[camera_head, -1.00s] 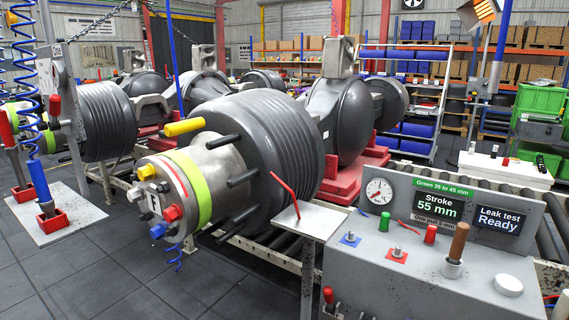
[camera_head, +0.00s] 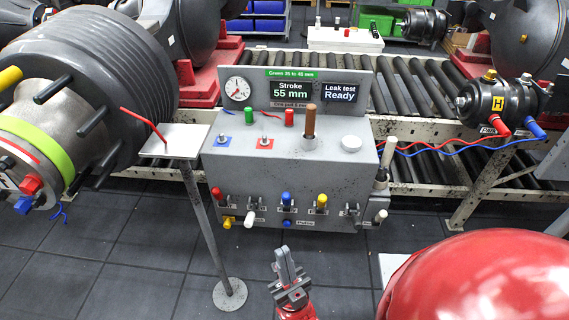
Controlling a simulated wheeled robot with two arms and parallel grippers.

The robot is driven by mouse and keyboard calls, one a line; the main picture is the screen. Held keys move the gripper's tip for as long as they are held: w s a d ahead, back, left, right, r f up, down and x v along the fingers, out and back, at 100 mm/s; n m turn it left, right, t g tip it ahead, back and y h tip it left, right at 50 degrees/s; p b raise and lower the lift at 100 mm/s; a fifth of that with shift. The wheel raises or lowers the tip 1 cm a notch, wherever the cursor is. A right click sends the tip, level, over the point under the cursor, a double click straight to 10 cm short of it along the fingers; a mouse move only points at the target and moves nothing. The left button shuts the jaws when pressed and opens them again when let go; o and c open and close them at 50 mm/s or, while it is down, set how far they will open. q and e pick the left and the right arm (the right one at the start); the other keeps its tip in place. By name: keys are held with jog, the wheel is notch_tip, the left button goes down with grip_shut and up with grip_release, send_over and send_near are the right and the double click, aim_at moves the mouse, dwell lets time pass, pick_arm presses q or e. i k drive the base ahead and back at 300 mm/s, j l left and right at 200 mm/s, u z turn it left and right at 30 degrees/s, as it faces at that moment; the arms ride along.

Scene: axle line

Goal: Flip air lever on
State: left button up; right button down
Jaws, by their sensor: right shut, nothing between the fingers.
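The grey test bench (camera_head: 300,170) stands in the middle of the view. Along its front face is a row of small levers, including a red-tipped lever (camera_head: 217,193), a white-tipped lever (camera_head: 250,217), a blue-tipped lever (camera_head: 286,198) and a yellow-tipped lever (camera_head: 321,202). Their labels are too small to read, so I cannot tell which is the air lever. My right gripper (camera_head: 284,254) is shut and empty, below and in front of the lever row, apart from it. My left gripper is not in view.
The bench display reads stroke 55 mm and leak test Ready. A small plate on a post (camera_head: 174,141) stands left of the bench, beside the large grey axle part (camera_head: 110,60). A roller conveyor (camera_head: 420,85) runs behind. Dark floor is free in front.

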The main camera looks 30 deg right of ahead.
aim_at(216, 192)
jog(key=i+j+z, duration=0.1)
jog(key=j, duration=0.25)
jog(key=i+j, duration=0.2)
jog(key=j, duration=0.15)
jog(key=i+j+z, duration=0.15)
jog(key=j, duration=0.2)
jog(key=i+j, duration=0.15)
jog(key=j, duration=0.2)
jog(key=i+j+z, duration=0.15)
jog(key=j, duration=0.2)
jog(key=i+j, duration=0.1)
jog(key=j, duration=0.3)
jog(key=i+j+z, duration=0.15)
jog(key=j, duration=0.25)
